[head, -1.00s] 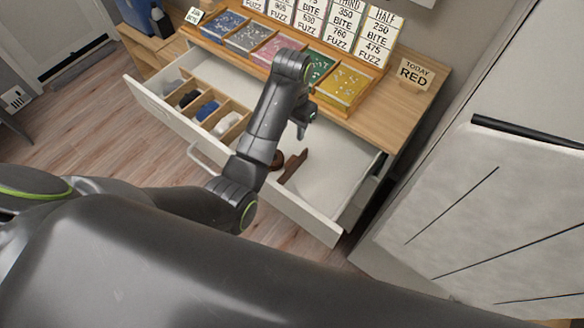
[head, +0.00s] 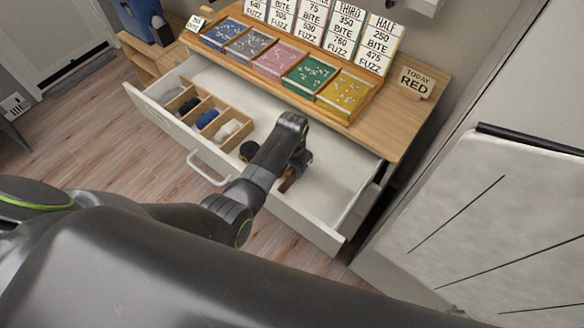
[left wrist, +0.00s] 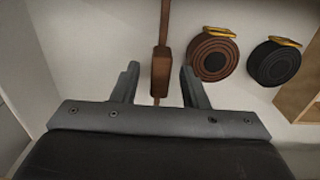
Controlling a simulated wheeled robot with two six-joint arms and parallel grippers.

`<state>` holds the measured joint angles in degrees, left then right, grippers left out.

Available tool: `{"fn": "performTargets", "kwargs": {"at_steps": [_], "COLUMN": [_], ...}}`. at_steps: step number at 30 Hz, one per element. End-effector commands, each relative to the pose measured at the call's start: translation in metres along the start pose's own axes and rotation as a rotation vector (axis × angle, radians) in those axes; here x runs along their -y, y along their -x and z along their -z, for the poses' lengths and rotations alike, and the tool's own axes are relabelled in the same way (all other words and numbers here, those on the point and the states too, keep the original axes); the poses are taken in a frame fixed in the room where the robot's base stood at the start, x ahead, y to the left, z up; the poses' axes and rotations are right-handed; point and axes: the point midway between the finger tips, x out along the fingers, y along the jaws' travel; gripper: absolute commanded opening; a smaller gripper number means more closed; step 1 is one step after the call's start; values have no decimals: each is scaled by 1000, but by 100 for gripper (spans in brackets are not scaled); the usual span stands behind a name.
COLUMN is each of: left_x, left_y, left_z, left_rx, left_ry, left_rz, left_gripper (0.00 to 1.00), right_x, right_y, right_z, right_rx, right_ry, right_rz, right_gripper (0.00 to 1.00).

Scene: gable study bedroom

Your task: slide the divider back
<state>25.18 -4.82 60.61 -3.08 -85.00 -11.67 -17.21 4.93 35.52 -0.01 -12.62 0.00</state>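The divider (left wrist: 161,72) is a dark brown strip with a thicker block on it, on the pale drawer floor. In the head view a small part of the divider (head: 287,184) shows beside my arm; the rest is hidden. My left gripper (left wrist: 160,70) is open, its two fingers on either side of the block with a gap at each side. In the head view my left gripper (head: 297,165) is low over the open drawer (head: 335,180), mostly hidden by its own wrist. My right gripper is in neither view.
A brown coiled belt (left wrist: 213,55) and a black coiled belt (left wrist: 275,62) lie right of the divider in the wrist view. A wooden organizer (head: 232,113) with rolled socks fills the drawer's left part. The drawer's right part is bare. A desktop (head: 400,130) overhangs behind.

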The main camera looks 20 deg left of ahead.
Motion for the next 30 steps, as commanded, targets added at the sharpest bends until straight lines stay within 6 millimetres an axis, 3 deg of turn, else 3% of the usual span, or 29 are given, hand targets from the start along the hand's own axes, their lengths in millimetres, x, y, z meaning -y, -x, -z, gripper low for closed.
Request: {"fn": "performTargets", "kwargs": {"at_steps": [12,21,30], "left_x": [0,0,1], "left_y": [-6,-6,-7], "left_z": [0,0,1], "left_rx": [-1,0,0], "left_ry": [0,1,0], "left_rz": [0,0,0], "left_gripper": [39,0,0], "right_x": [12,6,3], "right_y": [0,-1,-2], "right_z": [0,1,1], "right_rx": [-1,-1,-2], "right_ry": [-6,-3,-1], "right_rz": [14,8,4], "right_gripper": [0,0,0]}}
